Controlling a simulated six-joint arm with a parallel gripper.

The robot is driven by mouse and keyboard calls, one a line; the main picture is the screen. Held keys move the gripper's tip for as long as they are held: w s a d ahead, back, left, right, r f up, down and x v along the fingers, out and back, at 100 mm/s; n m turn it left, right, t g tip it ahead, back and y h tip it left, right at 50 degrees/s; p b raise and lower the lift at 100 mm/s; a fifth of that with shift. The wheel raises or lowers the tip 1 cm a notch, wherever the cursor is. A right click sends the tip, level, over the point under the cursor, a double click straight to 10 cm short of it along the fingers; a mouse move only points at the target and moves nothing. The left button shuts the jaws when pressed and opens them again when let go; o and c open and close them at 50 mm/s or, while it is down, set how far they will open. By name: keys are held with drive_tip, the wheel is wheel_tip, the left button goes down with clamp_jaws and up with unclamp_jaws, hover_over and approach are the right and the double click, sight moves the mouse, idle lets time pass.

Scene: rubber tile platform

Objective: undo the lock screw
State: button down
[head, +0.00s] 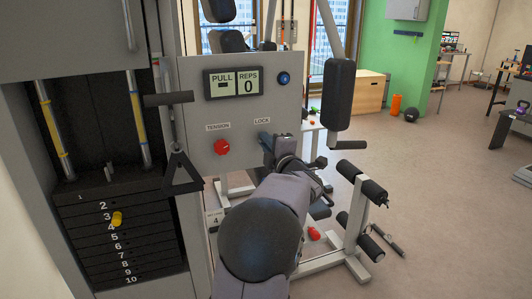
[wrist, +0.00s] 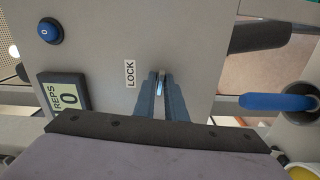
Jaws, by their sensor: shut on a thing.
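The grey panel (head: 195,125) of the exercise machine carries a LOCK label (head: 262,120), which shows sideways in the wrist view (wrist: 130,74). My gripper (head: 267,137) is at the panel just below that label. In the wrist view my gripper (wrist: 162,76) has its two dark fingers close together beside the label, shut on a small pale metallic piece (wrist: 159,88), which appears to be the lock screw. Most of the screw is hidden between the fingers, and in the head view I cannot make it out. I cannot tell how far it is threaded in.
A red TENSION knob (head: 222,147) sits left of my gripper. A display (head: 234,84) reads PULL and REPS 0, with a blue button (head: 284,78) beside it. A black triangular handle (head: 182,172) hangs left. A padded roller stand (head: 362,205) stands to the right.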

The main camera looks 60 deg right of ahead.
drive_tip(key=shift+f+n+b, duration=0.1)
drive_tip(key=shift+n+b, duration=0.4)
drive_tip(key=c, duration=1.9)
unclamp_jaws()
drive_tip(key=shift+b+v, duration=0.6)
drive_tip(key=shift+v, duration=3.1)
